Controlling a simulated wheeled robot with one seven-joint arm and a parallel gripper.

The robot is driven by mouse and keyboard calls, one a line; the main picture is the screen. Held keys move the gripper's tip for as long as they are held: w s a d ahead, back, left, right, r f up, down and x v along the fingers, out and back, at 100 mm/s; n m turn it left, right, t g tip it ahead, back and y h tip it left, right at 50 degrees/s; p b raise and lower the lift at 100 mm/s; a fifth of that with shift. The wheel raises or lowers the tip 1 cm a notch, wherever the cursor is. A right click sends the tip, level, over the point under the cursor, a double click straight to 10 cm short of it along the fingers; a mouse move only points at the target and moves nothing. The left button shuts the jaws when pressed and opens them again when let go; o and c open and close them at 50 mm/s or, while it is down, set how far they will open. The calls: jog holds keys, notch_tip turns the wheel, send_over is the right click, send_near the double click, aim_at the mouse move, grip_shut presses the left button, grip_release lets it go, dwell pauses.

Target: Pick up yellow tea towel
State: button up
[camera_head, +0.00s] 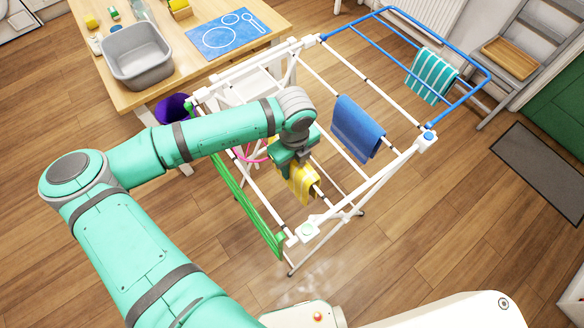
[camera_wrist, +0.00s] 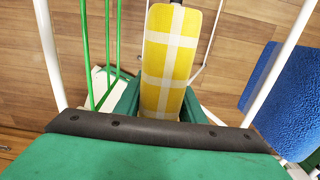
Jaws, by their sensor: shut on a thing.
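The yellow tea towel (camera_head: 303,184), with pale checked lines, hangs over a rail of the white drying rack (camera_head: 397,162). My gripper (camera_head: 290,162) is above it at the rail, and the towel's lower part shows below. In the wrist view the towel (camera_wrist: 168,60) runs up from between the jaws of my gripper (camera_wrist: 158,105). The jaws are shut on the towel. The fingertips are mostly hidden by the towel and the gripper body.
A blue towel (camera_head: 357,128) and a striped teal towel (camera_head: 431,76) hang on the rack. Green rails (camera_head: 252,209) lie left of my gripper. A wooden table (camera_head: 190,60) with a grey basin (camera_head: 136,55) stands at back left.

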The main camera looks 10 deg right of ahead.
notch_tip(320, 180, up, 15)
jog(key=shift+f, duration=0.1)
jog(key=shift+w+r, duration=0.15)
jog(key=shift+r, duration=0.45)
jog(key=shift+a+r, duration=0.2)
jog(key=shift+a, duration=0.05)
jog(key=shift+s+d, duration=0.25)
jog(key=shift+d, duration=0.15)
jog(key=shift+a+r, duration=0.2)
jog(key=shift+r, duration=0.3)
jog(key=shift+w, duration=0.1)
jog(key=shift+w, duration=0.1)
